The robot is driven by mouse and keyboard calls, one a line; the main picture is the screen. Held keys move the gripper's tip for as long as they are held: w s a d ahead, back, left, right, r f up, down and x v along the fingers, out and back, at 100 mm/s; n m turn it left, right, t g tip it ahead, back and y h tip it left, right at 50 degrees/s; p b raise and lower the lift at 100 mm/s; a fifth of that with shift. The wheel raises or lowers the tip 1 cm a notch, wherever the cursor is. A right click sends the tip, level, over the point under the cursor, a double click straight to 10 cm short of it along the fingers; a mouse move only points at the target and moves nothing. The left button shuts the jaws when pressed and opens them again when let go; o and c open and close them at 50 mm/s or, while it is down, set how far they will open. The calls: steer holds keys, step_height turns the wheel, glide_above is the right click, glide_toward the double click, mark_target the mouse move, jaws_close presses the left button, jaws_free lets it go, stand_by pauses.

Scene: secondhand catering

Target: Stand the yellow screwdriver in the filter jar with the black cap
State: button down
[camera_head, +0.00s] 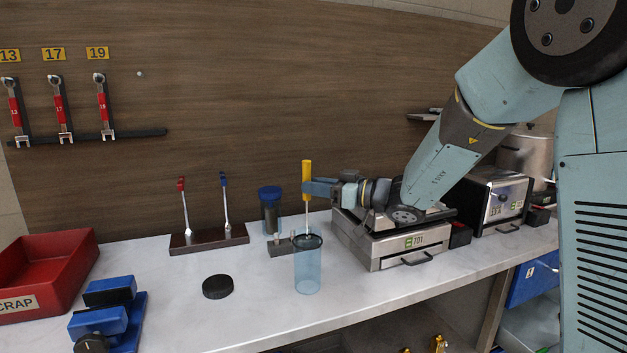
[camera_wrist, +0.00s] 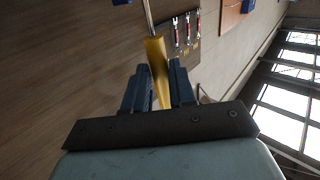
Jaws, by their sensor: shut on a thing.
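My gripper (camera_head: 308,187) is shut on the yellow handle of the screwdriver (camera_head: 306,170), which hangs upright with its shaft down. In the wrist view the handle (camera_wrist: 156,55) shows between the two fingers (camera_wrist: 158,88). The filter jar (camera_head: 308,270), clear blue with a dark rim, stands open on the counter below the screwdriver. The shaft's lower end is near the rim in the picture; I cannot tell whether it is inside the mouth. A round black cap (camera_head: 217,287) lies flat on the counter, left of the jar.
A jar with a blue cap (camera_head: 270,197) stands behind, beside a small block with metal pegs (camera_head: 280,247). A dark rack (camera_head: 208,239) holds red- and blue-handled tools. A steel appliance (camera_head: 395,245) stands close right. A red scrap bin (camera_head: 45,270) and blue vise (camera_head: 107,315) are left.

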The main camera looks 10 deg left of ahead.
steer(key=shift+f, duration=2.1)
steer(key=c, duration=0.9)
jaws_free()
steer(key=shift+o, duration=0.2)
glide_toward(308, 201)
steer(key=v, duration=0.3)
steer(key=w+v, duration=0.1)
steer(key=v, duration=0.1)
steer(key=shift+d+f, duration=0.3)
steer(key=shift+d, duration=0.1)
steer(key=shift+s, duration=0.15)
